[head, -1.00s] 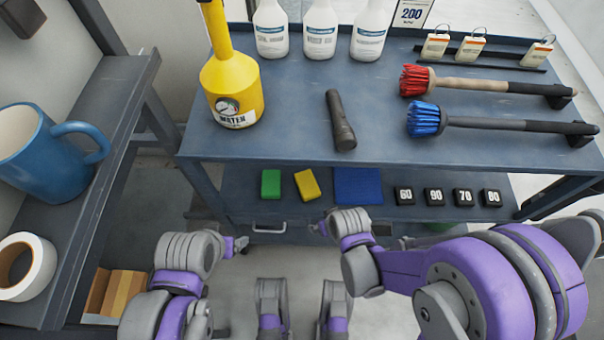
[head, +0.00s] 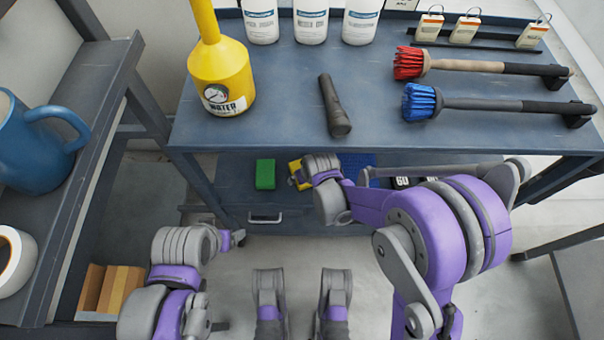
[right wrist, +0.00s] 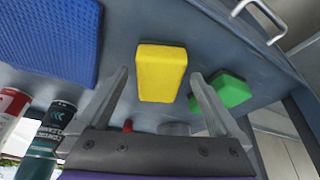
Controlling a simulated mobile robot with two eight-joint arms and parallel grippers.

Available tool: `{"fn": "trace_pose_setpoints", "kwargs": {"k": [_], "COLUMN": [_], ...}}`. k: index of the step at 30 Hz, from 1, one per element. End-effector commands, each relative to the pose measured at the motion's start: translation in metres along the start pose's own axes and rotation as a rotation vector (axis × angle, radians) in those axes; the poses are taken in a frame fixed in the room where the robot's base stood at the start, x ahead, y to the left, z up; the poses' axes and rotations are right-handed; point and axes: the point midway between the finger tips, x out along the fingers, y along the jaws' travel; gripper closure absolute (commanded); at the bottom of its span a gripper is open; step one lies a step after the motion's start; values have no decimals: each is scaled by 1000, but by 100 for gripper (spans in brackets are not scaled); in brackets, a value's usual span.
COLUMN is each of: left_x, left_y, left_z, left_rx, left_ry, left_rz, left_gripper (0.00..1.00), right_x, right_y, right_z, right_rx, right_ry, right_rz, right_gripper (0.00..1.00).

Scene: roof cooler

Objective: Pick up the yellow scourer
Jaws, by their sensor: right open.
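The yellow scourer (head: 295,168) lies on the lower shelf, partly hidden by my right gripper (head: 298,181) in the head view. In the right wrist view the yellow scourer (right wrist: 161,72) shows between and just beyond the open fingers of my right gripper (right wrist: 160,85), with a gap on each side. Nothing is held there. My left gripper (head: 238,238) is low, in front of the cart and away from the scourer; its fingers are too small to read.
A green scourer (head: 265,174) lies left of the yellow one, close to one right finger in the wrist view. A blue cloth (right wrist: 48,38) lies on the other side. The upper shelf (head: 280,120) overhangs, bearing a flashlight (head: 335,106) and a yellow water can (head: 221,78).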

Motion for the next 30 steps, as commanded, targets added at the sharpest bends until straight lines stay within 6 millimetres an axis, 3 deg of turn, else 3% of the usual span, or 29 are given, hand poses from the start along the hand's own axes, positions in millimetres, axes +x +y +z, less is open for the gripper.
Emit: {"fn": "trace_pose_setpoints", "kwargs": {"k": [3, 10, 25, 30], "left_x": [4, 3, 3, 3], "left_y": [0, 0, 0, 0], "left_z": [1, 1, 1, 1], "left_rx": [0, 0, 0, 0], "left_ry": [-1, -1, -1, -1], "left_rz": [0, 0, 0, 0], "left_gripper": [19, 19, 19, 19], "right_x": [10, 10, 9, 9], "right_y": [0, 0, 0, 0], "right_z": [0, 0, 1, 0], "right_rx": [0, 0, -1, 0], "right_ry": [0, 0, 0, 0], "right_rz": [0, 0, 0, 0], "right_gripper": [0, 0, 88, 88]}}
